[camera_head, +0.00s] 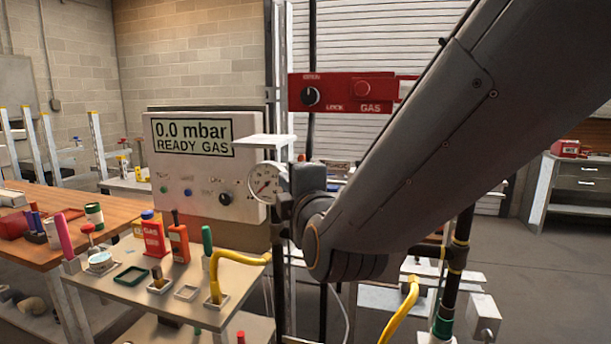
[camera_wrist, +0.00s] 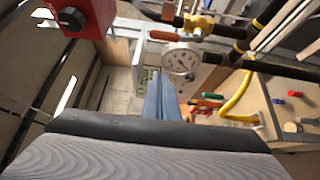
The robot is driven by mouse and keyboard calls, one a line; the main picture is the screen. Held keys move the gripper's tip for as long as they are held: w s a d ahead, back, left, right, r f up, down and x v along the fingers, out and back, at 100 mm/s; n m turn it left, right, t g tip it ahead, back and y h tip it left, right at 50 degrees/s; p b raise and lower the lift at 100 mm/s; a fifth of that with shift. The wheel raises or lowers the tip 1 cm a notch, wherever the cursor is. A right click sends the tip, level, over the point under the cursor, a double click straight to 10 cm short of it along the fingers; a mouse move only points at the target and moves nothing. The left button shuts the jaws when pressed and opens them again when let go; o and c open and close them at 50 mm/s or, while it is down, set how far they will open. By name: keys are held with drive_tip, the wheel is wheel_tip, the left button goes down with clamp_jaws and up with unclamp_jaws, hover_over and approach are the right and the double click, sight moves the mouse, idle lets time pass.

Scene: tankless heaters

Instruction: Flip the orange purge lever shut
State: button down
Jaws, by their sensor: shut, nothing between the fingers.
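In the wrist view an orange lever (camera_wrist: 164,36) lies roughly level and points left, beside a yellow valve body (camera_wrist: 199,22) on a dark pipe. A round white gauge (camera_wrist: 181,61) sits just below it. My gripper (camera_wrist: 161,74) is shut and empty, its fingers reaching up the middle of the view. The fingertips are below and left of the gauge, with a visible gap to the lever. Whether they touch anything is unclear. In the head view my arm covers the valve area and I cannot make out the lever; the gauge (camera_head: 265,184) shows left of my wrist.
A display box (camera_head: 195,165) reads 0.0 mbar, READY GAS. A yellow hose (camera_head: 236,258) and several tools crowd the bench (camera_head: 130,295). Dark pipes cross near the valve.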

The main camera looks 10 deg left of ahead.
drive_tip(key=w+p, duration=0.3)
drive_tip(key=w, duration=0.6)
drive_tip(key=shift+a+p, duration=0.35)
drive_tip(key=shift+a, duration=0.05)
drive_tip(key=shift+f+b, duration=0.1)
drive_tip(key=shift+b, duration=0.35)
